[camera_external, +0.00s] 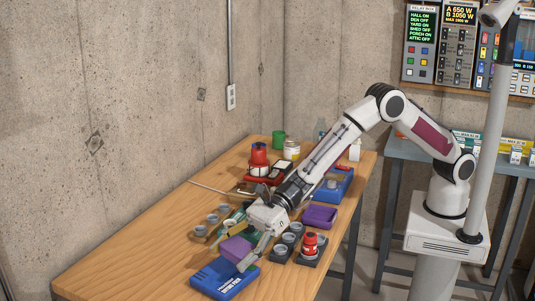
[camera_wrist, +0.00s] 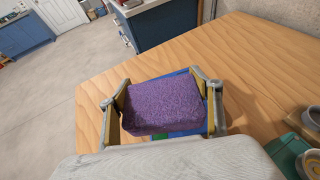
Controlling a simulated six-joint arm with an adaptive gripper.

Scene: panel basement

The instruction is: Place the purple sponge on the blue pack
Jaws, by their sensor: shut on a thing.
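The purple sponge (camera_external: 236,248) is a soft-looking block. My gripper (camera_external: 240,254) is shut on it, one finger on each side. In the wrist view the sponge (camera_wrist: 164,104) fills the space between the fingers of my gripper (camera_wrist: 164,106). The blue pack (camera_external: 224,280) lies flat on the table near its front edge, with white lettering on top. The sponge is over or right at the pack's far part. Parts of the blue pack (camera_wrist: 186,134) show behind and below the sponge in the wrist view. I cannot tell whether sponge and pack touch.
Red, green and blue items crowd the back. The table's left front is clear.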

